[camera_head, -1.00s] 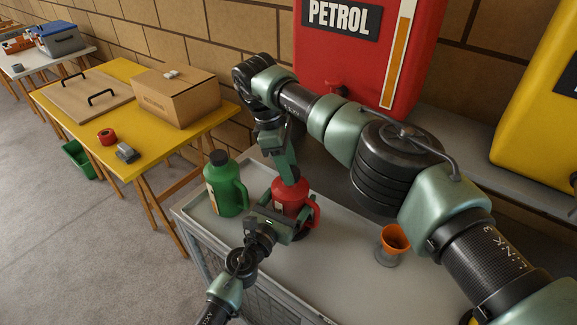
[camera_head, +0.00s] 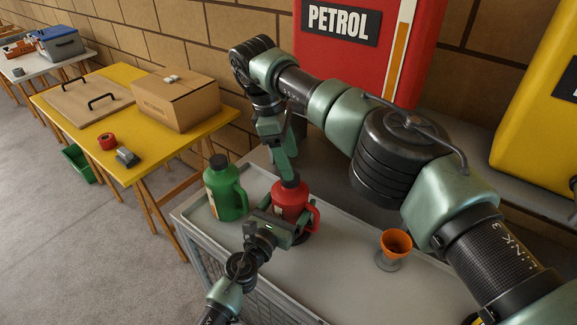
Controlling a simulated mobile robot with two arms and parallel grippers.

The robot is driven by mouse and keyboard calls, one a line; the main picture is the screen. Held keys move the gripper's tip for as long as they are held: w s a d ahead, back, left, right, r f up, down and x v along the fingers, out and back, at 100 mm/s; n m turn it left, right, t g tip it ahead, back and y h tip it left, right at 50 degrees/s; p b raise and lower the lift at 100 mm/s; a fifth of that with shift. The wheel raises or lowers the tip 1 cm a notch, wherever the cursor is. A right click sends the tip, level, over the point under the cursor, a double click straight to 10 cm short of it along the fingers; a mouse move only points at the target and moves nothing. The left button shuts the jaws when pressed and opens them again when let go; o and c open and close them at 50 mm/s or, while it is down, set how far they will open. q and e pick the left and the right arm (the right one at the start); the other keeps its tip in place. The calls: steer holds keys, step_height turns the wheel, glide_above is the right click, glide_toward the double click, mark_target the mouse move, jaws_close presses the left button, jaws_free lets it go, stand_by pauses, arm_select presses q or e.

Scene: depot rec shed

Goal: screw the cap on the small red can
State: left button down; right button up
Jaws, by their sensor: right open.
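The small red can (camera_head: 288,199) stands upright on the grey bench top, its handle to the right. A dark cap (camera_head: 290,182) shows at its mouth; I cannot tell how tightly it sits. My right gripper (camera_head: 288,172) comes down from above and is open, with its fingertips at or just above the cap; the far finger is mostly hidden. My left gripper (camera_head: 280,220) reaches in from the front, its fingers on both sides of the can's body, and appears shut on it.
A green can (camera_head: 226,190) with a dark cap stands close on the left. An orange funnel-like cup (camera_head: 395,242) stands to the right. A red petrol tank (camera_head: 360,70) is behind, and my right arm spans above the bench. The bench's front right is clear.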

steer(key=shift+r, duration=0.15)
steer(key=shift+c, duration=0.4)
steer(key=n, duration=0.5)
steer(key=shift+r+n, duration=0.1)
steer(key=shift+n, duration=0.3)
steer(key=n, duration=0.5)
steer(key=shift+r+y, duration=0.1)
steer(key=shift+y, duration=0.2)
steer(key=n, duration=0.5)
steer(key=shift+w+r, duration=0.1)
steer(key=shift+r, duration=0.05)
steer(key=n, duration=0.4)
steer(key=shift+r+n+y, duration=0.15)
steer(key=shift+n+y, duration=0.25)
steer(key=n, duration=0.7)
steer(key=shift+d+r+y, duration=0.1)
steer(key=shift+r+y, duration=0.2)
steer(key=n, duration=0.5)
steer(key=shift+r, duration=0.2)
steer(key=n, duration=0.5)
steer(key=shift+d+r+y, duration=0.1)
steer(key=shift+r+y, duration=0.15)
steer(key=shift+y, duration=0.05)
steer(key=n, duration=0.6)
steer(key=shift+r, duration=0.25)
